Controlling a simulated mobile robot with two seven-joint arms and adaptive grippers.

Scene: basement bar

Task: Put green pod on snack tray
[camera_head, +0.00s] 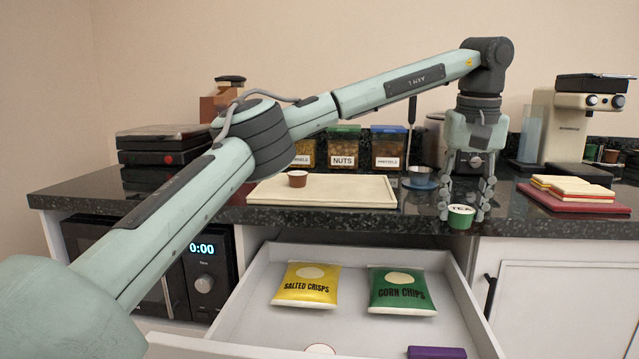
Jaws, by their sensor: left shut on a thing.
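The green pod (460,217), a small cup with a white "TEA" lid, is between the fingertips of my left gripper (464,206). The gripper is shut on it and points down. The pod appears in front of the counter's front edge, to the right of the tray. The snack tray (350,194) is a cream, shallow rectangular tray on the counter. A reddish-brown pod (298,179) stands on its left part. My right gripper is not in view.
An open drawer (350,285) below the counter holds yellow crisps (308,286), green corn chips (401,292) and a purple item (436,352). Jars (343,149) stand behind the tray.

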